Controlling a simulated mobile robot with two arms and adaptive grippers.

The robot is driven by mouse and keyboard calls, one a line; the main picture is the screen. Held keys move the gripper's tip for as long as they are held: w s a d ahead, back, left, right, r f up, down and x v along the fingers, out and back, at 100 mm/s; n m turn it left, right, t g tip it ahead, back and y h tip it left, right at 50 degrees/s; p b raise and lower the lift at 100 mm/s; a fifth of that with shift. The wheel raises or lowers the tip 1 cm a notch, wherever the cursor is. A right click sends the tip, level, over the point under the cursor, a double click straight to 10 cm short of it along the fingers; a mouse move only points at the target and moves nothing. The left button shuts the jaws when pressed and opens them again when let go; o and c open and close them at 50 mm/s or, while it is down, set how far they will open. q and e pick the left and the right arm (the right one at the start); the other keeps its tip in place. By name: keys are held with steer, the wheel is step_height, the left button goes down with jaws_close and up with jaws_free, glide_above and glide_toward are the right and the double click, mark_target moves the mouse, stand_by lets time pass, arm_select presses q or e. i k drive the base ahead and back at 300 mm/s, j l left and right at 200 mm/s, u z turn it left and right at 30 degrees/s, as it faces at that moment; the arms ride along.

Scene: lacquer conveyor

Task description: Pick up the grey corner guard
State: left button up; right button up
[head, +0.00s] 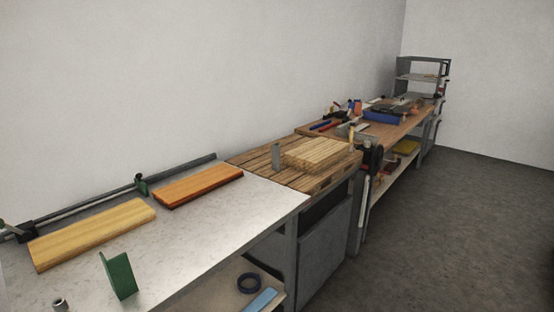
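A small grey upright piece (276,157), which looks like the grey corner guard, stands on the slatted wooden pallet top (250,160), just left of a stack of light boards. It is small in the head view, so its exact shape is hard to tell. A green corner guard (118,276) stands upright on the pale worktop (205,235) near its front edge. Neither of my grippers is in view.
A yellow board (93,234) and an orange-brown board (198,186) lie on the worktop beside a rail (95,200). The board stack (318,152) sits right of the grey piece. A cluttered bench (395,128) stands beyond. The floor (450,220) at right is clear.

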mark_target(275, 148)
steer(key=i+l, duration=0.2)
steer(key=i+l+u, duration=0.1)
steer(key=l, duration=0.35)
steer(key=i+l, duration=0.25)
steer(key=i+l+u, duration=0.1)
steer(key=l, duration=0.3)
steer(key=i+l, duration=0.25)
steer(key=l+u, duration=0.05)
steer(key=l, duration=0.05)
